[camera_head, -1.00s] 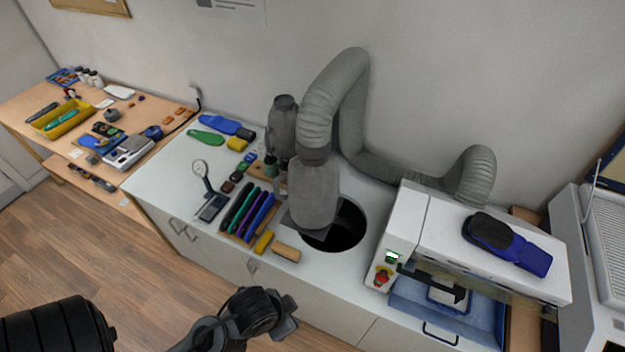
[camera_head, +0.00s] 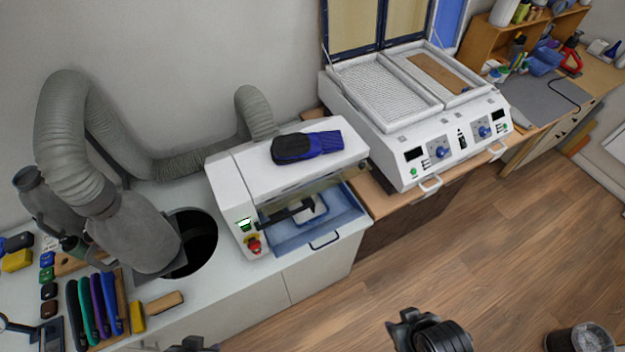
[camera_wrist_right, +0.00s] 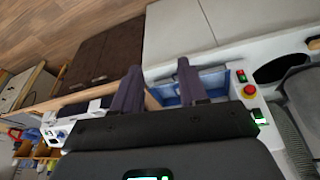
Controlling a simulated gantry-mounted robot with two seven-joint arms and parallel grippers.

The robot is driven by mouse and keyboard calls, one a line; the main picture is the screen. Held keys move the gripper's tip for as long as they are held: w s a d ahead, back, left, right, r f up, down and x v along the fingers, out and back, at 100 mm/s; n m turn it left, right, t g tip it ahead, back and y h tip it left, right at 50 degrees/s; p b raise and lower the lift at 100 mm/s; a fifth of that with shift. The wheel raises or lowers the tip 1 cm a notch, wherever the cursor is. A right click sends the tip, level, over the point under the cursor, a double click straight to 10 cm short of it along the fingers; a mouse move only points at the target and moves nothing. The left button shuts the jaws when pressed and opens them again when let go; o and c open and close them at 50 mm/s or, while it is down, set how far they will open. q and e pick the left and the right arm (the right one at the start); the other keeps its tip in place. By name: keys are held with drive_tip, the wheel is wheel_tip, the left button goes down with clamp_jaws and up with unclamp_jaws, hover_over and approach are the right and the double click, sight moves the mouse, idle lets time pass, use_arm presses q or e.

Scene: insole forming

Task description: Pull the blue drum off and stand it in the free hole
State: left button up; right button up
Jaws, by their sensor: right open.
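I cannot pick out a blue drum for certain in either view. Small blue and green pieces (camera_head: 46,266) lie at the left edge of the head view. A large round dark hole (camera_head: 200,240) opens in the white counter beside the grey extraction hood. I cannot make out any smaller free hole. My right gripper (camera_wrist_right: 159,68) is open and empty in the right wrist view, with its two dark fingers apart. My right arm shows at the bottom of the head view. Only a dark tip of my left gripper (camera_head: 190,345) shows at the bottom edge; its jaws are hidden.
A tool rack (camera_head: 122,300) is at left.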

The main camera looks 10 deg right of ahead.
drive_tip(key=o, duration=0.3)
drive_tip(key=w+a+f+m+t+y+b, duration=0.25)
drive_tip(key=w+f+m+t, duration=0.35)
drive_tip(key=w, duration=0.4)
drive_tip(key=w+a+f+m+t+y+b, duration=0.2)
drive_tip(key=w+f+m+t+b, duration=0.15)
drive_tip(key=w+f+m, duration=0.55)
drive_tip(key=w+a+r+t+b, duration=0.1)
drive_tip(key=w+r+b, duration=0.1)
drive_tip(key=w+b, duration=0.3)
drive_tip(key=w+a+r+t+y+b, duration=0.1)
drive_tip(key=w+b, duration=0.4)
drive_tip(key=w, duration=0.9)
drive_tip(key=w+a+r+t+b, duration=0.1)
drive_tip(key=w+a+r+b, duration=0.1)
drive_tip(key=w+b, duration=0.3)
drive_tip(key=shift+w+a+r+m+t+y, duration=0.15)
drive_tip(key=shift+w+r, duration=0.15)
drive_tip(key=shift+w, duration=0.4)
drive_tip(key=shift+w+d+r+m+t+y, duration=0.1)
drive_tip(key=shift+w+r, duration=0.15)
drive_tip(key=shift+w, duration=0.5)
drive_tip(key=shift+w+a+r+m+t+y, duration=0.15)
drive_tip(key=shift+w+r, duration=0.15)
drive_tip(key=shift+w, duration=0.4)
